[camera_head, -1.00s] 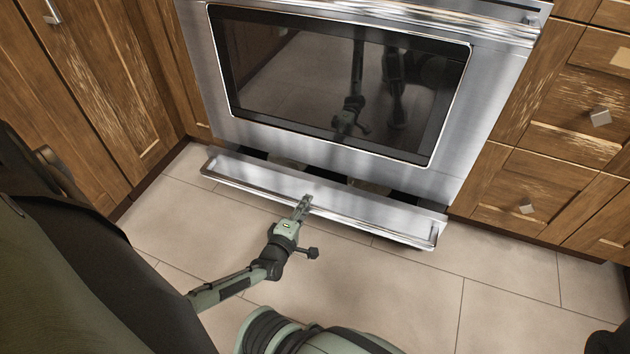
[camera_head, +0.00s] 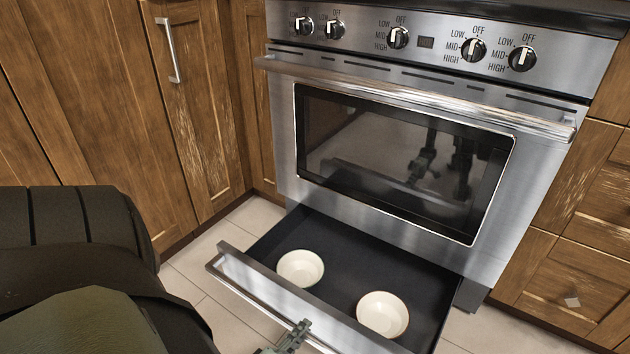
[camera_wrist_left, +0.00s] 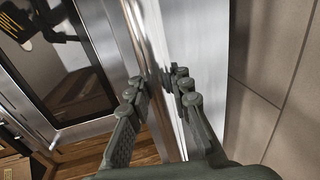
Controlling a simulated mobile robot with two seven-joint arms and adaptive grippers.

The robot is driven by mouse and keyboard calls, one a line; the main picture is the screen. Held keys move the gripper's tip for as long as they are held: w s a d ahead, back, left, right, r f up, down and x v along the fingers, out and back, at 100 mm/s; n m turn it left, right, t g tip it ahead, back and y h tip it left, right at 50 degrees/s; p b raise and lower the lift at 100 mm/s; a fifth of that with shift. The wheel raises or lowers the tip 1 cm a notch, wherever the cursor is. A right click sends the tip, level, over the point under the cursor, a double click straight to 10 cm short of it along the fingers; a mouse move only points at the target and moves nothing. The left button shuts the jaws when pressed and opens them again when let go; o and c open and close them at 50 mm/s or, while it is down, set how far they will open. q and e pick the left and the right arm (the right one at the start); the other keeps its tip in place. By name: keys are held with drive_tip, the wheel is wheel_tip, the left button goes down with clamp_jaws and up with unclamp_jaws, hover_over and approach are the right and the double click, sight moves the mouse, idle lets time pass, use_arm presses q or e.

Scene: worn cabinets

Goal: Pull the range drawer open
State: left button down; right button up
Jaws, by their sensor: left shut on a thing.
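The range drawer (camera_head: 262,242) is pulled well out below the oven door, with its dark inside in view. Its steel front (camera_head: 265,292) runs across the lower part of the head view. My left gripper (camera_head: 299,330) is at the middle of that front, at the bottom edge of the head view. In the left wrist view the fingers (camera_wrist_left: 158,92) are closed on the drawer's front bar (camera_wrist_left: 152,60), one finger on each side. The lower part of the gripper is cut off in the head view. My right gripper is not in view.
Two white bowls, one on the left (camera_head: 300,268) and one on the right (camera_head: 382,313), sit inside the drawer. The range (camera_head: 400,130) stands between wooden cabinets. Tiled floor (camera_head: 200,285) is clear to the left of the drawer.

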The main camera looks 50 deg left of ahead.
use_arm(q)
drive_tip(key=shift+f+v, duration=0.15)
drive_tip(key=shift+v, duration=0.65)
drive_tip(key=shift+f+v, duration=0.15)
drive_tip(key=shift+v, duration=0.6)
drive_tip(key=c, duration=1.3)
unclamp_jaws()
drive_tip(key=shift+c, duration=0.2)
drive_tip(key=shift+r, duration=0.1)
